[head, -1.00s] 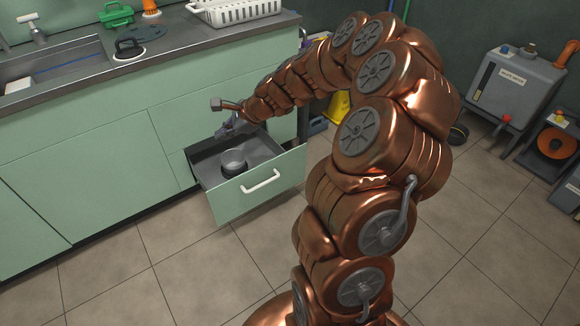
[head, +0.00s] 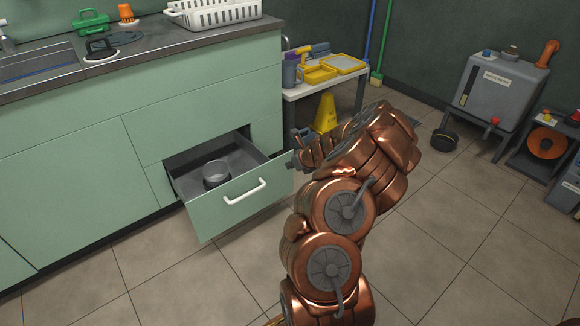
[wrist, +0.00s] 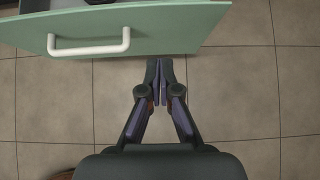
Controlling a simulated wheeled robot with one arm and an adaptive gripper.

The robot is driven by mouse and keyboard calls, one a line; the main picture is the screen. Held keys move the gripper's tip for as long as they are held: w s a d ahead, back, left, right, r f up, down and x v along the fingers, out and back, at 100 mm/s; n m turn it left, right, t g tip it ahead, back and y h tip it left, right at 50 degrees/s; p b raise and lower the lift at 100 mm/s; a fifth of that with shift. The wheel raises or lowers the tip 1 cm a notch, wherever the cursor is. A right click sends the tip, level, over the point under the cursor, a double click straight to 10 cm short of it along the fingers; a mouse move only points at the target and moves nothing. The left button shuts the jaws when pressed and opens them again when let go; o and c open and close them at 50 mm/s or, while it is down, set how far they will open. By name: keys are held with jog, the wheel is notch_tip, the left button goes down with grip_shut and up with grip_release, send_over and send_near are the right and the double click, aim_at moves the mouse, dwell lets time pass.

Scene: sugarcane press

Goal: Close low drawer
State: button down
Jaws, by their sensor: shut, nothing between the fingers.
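The low drawer (head: 235,205) is pulled out of the green cabinet, with a white bar handle (head: 245,191) on its front. A round grey container (head: 216,173) sits inside it. The drawer front (wrist: 170,28) and its handle (wrist: 89,44) also show at the top of the wrist view. My gripper (wrist: 166,66) is shut and empty, pointing toward the drawer front, with its tips just outside the front's lower edge and to the right of the handle in that view.
The counter (head: 150,47) holds a white basket (head: 222,14) and a green caddy (head: 91,22). A side table (head: 325,88) with yellow trays and a yellow floor sign (head: 327,111) stand right of the cabinet. The tiled floor (head: 170,270) before the drawer is clear.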

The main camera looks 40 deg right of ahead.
aim_at(272, 164)
jog(key=shift+w+d+f+b, duration=0.1)
jog(key=shift+w+f+b, duration=0.7)
jog(key=shift+w, duration=0.75)
jog(key=shift+w+d+f+b, duration=0.1)
jog(key=shift+w+f+b, duration=0.75)
jog(key=shift+w, duration=0.7)
jog(key=shift+w+d+f+b, duration=0.1)
jog(key=shift+w+f+b, duration=0.7)
jog(key=shift+w, duration=0.75)
jog(key=shift+f, duration=0.15)
